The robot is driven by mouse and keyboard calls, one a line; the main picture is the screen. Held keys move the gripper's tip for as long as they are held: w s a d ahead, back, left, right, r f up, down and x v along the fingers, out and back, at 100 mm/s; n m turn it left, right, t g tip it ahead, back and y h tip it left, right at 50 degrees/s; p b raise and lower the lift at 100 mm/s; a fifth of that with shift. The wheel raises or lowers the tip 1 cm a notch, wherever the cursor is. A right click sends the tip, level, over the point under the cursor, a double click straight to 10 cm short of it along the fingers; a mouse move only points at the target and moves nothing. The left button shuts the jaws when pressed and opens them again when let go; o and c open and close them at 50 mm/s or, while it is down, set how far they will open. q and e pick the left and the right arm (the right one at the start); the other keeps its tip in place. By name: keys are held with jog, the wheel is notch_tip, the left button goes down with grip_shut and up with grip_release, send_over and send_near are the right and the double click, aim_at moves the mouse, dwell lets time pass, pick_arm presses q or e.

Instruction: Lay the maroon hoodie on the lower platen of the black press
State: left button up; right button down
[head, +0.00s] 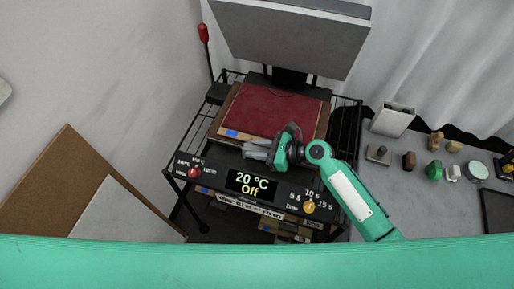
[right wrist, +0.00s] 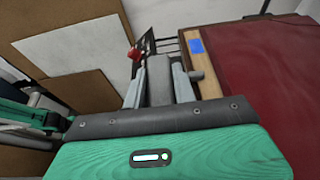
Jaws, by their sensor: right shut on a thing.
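The maroon hoodie (head: 270,108) lies flat as a near-rectangular sheet over the lower platen of the black press (head: 275,188), inside a brown wooden border (head: 232,134). It also shows at the right of the right wrist view (right wrist: 265,70). The upper platen (head: 290,40) is raised above it. My right gripper (head: 254,151) is at the platen's front edge, above the control panel. In the right wrist view its fingers (right wrist: 160,82) are shut on a grey block-like thing (right wrist: 159,80), apart from the maroon cloth. My left gripper is out of view.
The panel display reads 20 °C, Off. A red-tipped lever (head: 204,34) stands at the press's left. A grey table (head: 420,215) at the right holds several small objects. Brown and white boards (head: 60,185) lean at the left.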

jog(key=shift+f, duration=0.5)
jog(key=c, duration=1)
grip_release()
jog(key=shift+c, duration=0.2)
jog(key=b+v, duration=0.4)
jog(key=v, duration=0.9)
jog(key=shift+d+r+b, duration=0.25)
jog(key=shift+d+b, duration=0.1)
jog(key=shift+b, duration=0.05)
jog(key=shift+s, duration=0.15)
